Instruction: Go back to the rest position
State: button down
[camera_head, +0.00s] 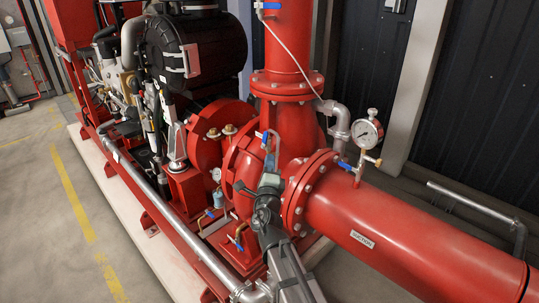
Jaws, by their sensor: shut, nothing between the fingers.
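My arm, grey, rises from the bottom edge right of centre. My gripper (270,180) is at its upper end, in front of the red pump casing (240,165) and just left of the large bolted flange (307,195). The gripper is shut and holds nothing. Its fingertips are small and hard to make out against the pump. A small valve with a blue lever (266,139) shows just above the gripper; I cannot tell whether they touch.
A thick red suction pipe (400,235) runs to the lower right, with a pressure gauge (367,131) and a blue-handled valve. A vertical red pipe (289,40) stands behind. A black engine part (195,50) is upper left. Open floor (45,210) lies at left.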

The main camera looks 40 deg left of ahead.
jog(key=shift+s+d+f, duration=0.1)
jog(key=shift+s+d, duration=0.1)
jog(key=shift+s, duration=0.05)
